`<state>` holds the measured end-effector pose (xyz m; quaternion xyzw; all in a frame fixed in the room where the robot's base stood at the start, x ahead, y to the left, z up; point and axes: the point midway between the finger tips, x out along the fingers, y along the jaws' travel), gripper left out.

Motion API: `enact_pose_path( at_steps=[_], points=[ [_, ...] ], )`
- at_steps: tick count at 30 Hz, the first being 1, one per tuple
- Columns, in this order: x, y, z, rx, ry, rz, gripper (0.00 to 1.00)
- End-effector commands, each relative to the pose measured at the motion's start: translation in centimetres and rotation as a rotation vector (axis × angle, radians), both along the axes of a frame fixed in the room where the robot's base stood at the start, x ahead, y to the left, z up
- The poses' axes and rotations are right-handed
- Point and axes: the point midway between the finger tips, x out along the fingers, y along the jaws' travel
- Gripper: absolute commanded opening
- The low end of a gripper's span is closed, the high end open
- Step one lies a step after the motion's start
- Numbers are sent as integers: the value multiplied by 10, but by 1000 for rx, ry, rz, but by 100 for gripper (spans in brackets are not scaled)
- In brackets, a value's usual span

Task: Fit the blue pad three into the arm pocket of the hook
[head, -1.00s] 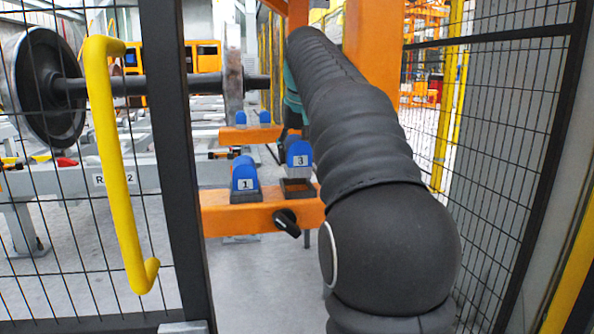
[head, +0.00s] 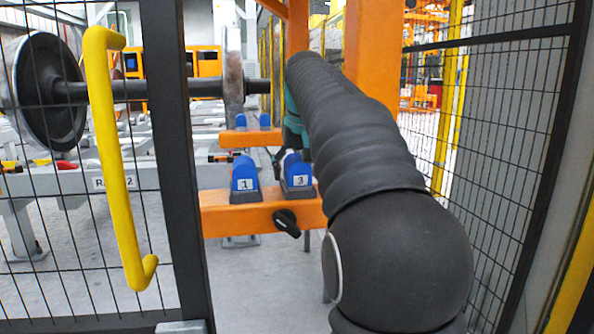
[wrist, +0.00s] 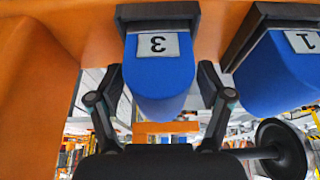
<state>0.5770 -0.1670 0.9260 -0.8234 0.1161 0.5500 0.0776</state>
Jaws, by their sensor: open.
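The blue pad three (head: 298,170) stands upright in a dark pocket (head: 299,191) on the orange arm of the hook (head: 262,217), about level with the blue pad one (head: 244,172) to its left. In the wrist view, which is upside down, pad three (wrist: 160,92) meets its dark pocket (wrist: 158,12). My gripper (wrist: 162,74) is open, with one finger on each side of pad three and visible gaps. In the head view, my arm hides most of the gripper.
A wheelset axle (head: 150,89) crosses behind the hook. A mesh fence with a yellow handle (head: 118,160) stands at the left, and another fence at the right. An orange post (head: 370,50) rises behind my arm. A black knob (head: 286,222) is on the orange arm's front.

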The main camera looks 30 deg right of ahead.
Motion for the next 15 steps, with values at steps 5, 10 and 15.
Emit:
enact_pose_path(
  at_steps=[5, 10, 15],
  points=[
    [-2, 1, 7, -1, -2, 0, 79],
    [-11, 3, 30, -1, -3, 0, 79],
    [-23, 7, 63, -1, -3, 0, 79]
  ],
)
